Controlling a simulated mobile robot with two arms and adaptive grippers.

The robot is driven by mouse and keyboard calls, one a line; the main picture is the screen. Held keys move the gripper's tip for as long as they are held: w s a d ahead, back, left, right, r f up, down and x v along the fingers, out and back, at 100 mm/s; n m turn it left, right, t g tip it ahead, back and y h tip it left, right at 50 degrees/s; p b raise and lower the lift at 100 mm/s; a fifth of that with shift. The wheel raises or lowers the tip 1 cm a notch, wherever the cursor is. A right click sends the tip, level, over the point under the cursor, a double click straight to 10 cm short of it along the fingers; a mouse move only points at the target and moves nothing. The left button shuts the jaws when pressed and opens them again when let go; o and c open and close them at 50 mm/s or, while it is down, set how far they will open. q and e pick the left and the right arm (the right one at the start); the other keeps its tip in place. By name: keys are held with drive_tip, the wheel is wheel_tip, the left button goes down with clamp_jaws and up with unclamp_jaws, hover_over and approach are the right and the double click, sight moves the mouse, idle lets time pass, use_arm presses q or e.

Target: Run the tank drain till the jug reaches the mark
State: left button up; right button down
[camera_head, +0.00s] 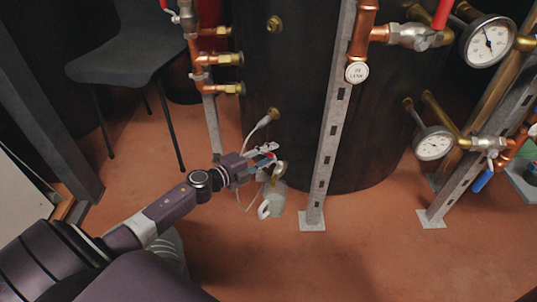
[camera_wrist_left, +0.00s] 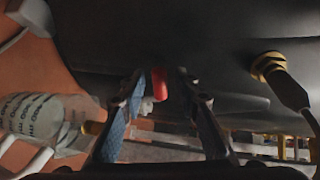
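The dark tank (camera_head: 300,60) stands in the middle of the head view. The jug (camera_head: 277,197), clear with a pale handle, stands on the floor at its foot; it also shows on its side in the left wrist view (camera_wrist_left: 45,115), with printed lettering. Its mark and water level cannot be made out. A brass spout end (camera_wrist_left: 92,127) shows by its mouth. My left gripper (camera_head: 268,158) is low at the tank, above the jug. In the left wrist view its fingers (camera_wrist_left: 165,108) are apart, with a red handle (camera_wrist_left: 159,84) between and beyond them; contact is not visible. My right gripper is not in view.
A metal post (camera_head: 330,130) stands just right of the jug. A brass fitting with a cable (camera_head: 268,118) sticks out above my left gripper. Gauges (camera_head: 433,143) and pipework stand at right, a dark chair (camera_head: 130,50) at upper left. The floor in front is clear.

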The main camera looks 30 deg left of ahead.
use_arm(q)
drive_tip(key=v, duration=1.2)
idle(0.8)
